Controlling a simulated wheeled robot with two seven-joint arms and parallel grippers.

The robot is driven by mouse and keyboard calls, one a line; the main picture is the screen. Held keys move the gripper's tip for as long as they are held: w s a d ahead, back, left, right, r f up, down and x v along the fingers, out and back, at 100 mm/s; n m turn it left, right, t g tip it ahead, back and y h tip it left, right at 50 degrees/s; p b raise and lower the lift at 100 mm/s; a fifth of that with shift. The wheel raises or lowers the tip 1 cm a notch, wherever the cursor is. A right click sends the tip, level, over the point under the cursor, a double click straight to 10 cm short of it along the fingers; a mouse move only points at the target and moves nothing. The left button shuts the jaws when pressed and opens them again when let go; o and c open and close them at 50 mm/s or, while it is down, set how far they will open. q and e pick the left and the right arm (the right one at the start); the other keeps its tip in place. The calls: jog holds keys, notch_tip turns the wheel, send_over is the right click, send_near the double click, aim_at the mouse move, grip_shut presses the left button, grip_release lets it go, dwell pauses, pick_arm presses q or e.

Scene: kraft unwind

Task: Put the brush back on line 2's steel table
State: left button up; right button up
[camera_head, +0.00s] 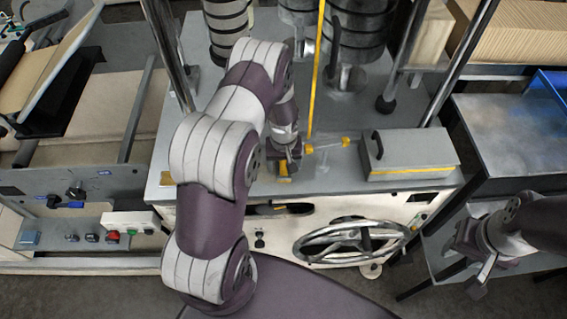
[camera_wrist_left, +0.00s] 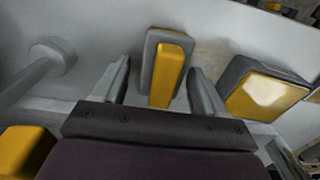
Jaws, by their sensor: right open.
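My left gripper (camera_head: 287,168) is low over the grey machine top. In the left wrist view its two fingers (camera_wrist_left: 160,92) are apart, with a grey block with a yellow top (camera_wrist_left: 170,70) between them. Gaps show on both sides of the block. It may be the brush, but I cannot tell for sure. A second grey and yellow piece (camera_wrist_left: 265,92) lies right of the fingers. A steel-topped table (camera_head: 510,135) stands at the right; I cannot tell whether it is line 2's. My right gripper (camera_head: 478,268) is open and empty at the lower right.
A grey lidded box (camera_head: 415,152) sits on the machine top, right of my left gripper. A yellow-handled piece (camera_head: 327,144) lies between them. A handwheel (camera_head: 350,240) sticks out in front. Steel posts and black-banded cylinders (camera_head: 355,38) stand behind.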

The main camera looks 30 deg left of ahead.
pick_arm(q)
jog(key=shift+r, duration=0.6)
notch_tip(320, 180, up, 11)
jog(key=b, duration=0.3)
jog(key=s+d+r+m, duration=0.3)
jog(key=s+d, duration=0.1)
jog(key=s, duration=0.3)
jog(key=s+d+r+m+t, duration=0.1)
jog(key=s+d+r+m, duration=0.2)
jog(key=s, duration=0.4)
jog(key=shift+d+r+m, duration=0.15)
jog(key=shift+d+m, duration=0.15)
jog(key=shift+d, duration=0.45)
jog(key=shift+s, duration=0.2)
jog(key=shift+w, duration=0.1)
